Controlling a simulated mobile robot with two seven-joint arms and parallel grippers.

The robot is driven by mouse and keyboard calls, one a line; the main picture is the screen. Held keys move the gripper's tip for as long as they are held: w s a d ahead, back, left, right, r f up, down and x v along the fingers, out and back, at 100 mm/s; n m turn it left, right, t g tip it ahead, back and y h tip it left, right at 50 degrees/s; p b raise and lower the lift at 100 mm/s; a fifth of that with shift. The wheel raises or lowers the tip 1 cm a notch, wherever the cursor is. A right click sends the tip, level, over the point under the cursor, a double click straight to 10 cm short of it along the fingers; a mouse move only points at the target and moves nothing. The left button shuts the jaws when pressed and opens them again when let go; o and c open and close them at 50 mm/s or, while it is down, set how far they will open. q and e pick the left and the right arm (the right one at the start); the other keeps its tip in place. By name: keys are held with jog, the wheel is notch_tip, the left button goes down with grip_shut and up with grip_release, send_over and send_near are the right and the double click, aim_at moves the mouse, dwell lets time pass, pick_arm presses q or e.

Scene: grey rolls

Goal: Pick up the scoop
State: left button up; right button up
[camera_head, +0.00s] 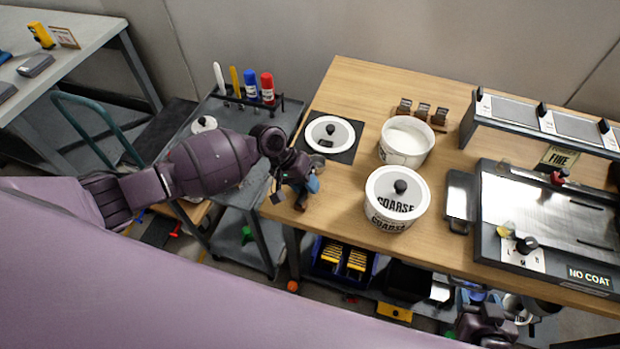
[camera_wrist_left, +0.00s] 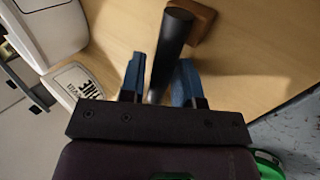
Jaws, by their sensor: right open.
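The scoop shows in the left wrist view as a dark round handle (camera_wrist_left: 172,45) that runs down between my left gripper's blue fingers. In the head view its metal bowl (camera_head: 317,162) seems to show just beyond the gripper, at the table's left part. My left gripper (camera_head: 306,188) is low over the table's left front edge. In the left wrist view its fingers (camera_wrist_left: 160,82) stand apart on either side of the handle, with a gap on the left. My right gripper (camera_head: 487,328) is low at the bottom right, below the table's front edge, and open.
A lidded "COARSE" pot (camera_head: 396,200) and a white tub (camera_head: 406,140) stand right of my left gripper. A round white lid (camera_head: 330,133) lies on a dark mat behind it. A brown block (camera_wrist_left: 203,20) sits beside the handle. A machine (camera_head: 550,225) fills the right side.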

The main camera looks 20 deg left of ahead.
pick_arm(q)
jog(key=shift+f, duration=0.1)
grip_shut()
notch_tip(320, 180, up, 20)
jog(key=p, duration=0.1)
dwell(0.6)
